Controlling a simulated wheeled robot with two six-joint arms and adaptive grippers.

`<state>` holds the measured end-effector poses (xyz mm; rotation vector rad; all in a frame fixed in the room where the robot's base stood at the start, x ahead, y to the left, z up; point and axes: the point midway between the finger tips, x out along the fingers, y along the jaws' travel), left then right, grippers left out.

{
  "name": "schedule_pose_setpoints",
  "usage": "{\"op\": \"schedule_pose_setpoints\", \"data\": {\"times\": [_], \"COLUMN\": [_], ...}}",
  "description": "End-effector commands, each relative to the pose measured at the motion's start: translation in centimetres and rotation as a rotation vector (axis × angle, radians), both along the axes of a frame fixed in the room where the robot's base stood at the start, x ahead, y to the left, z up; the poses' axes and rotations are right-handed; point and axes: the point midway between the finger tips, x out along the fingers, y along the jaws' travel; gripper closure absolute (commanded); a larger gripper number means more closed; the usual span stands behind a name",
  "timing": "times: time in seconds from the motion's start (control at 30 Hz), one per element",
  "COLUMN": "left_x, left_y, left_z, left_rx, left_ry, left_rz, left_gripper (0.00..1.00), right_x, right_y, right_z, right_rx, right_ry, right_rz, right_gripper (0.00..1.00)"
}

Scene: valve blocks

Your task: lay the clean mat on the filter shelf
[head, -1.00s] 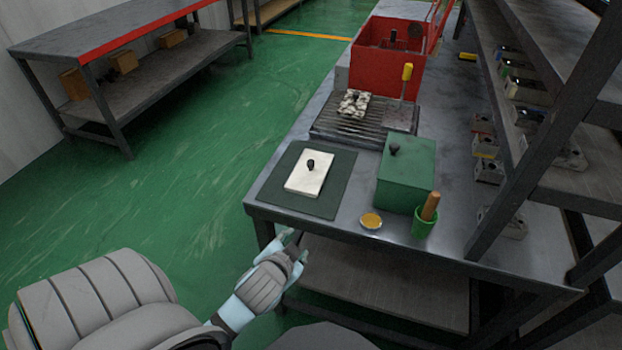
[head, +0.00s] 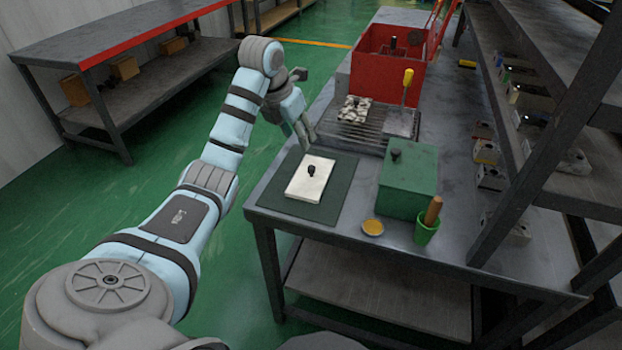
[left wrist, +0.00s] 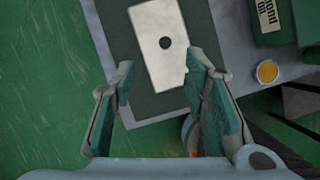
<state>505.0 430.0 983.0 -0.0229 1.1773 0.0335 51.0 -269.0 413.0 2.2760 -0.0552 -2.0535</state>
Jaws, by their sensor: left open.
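The clean mat appears to be the white rectangular slab (head: 305,187) with a small black knob, lying flat on a dark green pad (head: 338,198) at the near left of the bench. My left gripper (head: 304,133) is open and empty, above the pad's far left edge in the head view. In the left wrist view the white slab (left wrist: 153,30) lies beyond the two spread fingers (left wrist: 160,62), apart from them as far as I can tell. I cannot pick out the filter shelf with certainty. My right gripper is not in view.
A green box (head: 408,185), a yellow dish (head: 372,228) and a green cup (head: 427,234) stand right of the pad. Behind are a slatted rack (head: 345,132) with a black-and-white mottled piece (head: 354,109) and a red bin (head: 375,66). A shelf rack stands at right.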

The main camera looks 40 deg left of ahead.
Motion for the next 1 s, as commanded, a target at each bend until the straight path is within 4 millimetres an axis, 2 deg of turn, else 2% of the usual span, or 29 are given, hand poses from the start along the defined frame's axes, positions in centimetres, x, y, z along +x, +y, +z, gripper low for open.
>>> {"op": "schedule_pose_setpoints", "data": {"times": [0.03,0.2,0.37,0.6,0.7,0.87,1.0], "left_x": [0.3,2.1,3.0,3.9,4.2,4.2,4.2], "left_y": [-0.1,-0.2,-0.2,-0.5,-0.5,-0.5,-0.5], "left_z": [-1.7,-5.8,-7.9,-12.2,-12.8,-12.7,-12.7], "left_rx": [-0.002,-0.003,-0.002,-0.003,-0.002,-0.002,-0.002], "left_ry": [0.005,0.005,0.002,0.001,-0.001,-0.002,-0.001], "left_rz": [-0.001,-0.003,-0.005,-0.006,-0.005,-0.006,-0.006], "left_gripper": [0.59,0.59,0.59,0.59,0.59,0.59,0.8], "right_x": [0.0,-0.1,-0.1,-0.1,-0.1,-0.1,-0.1], "right_y": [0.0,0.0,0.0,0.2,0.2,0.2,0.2], "right_z": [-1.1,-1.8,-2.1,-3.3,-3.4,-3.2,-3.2], "right_rx": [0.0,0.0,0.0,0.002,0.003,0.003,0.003], "right_ry": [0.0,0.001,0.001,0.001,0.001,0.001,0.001], "right_rz": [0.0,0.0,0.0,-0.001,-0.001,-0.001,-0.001], "right_gripper": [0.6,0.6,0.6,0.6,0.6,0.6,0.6]}}
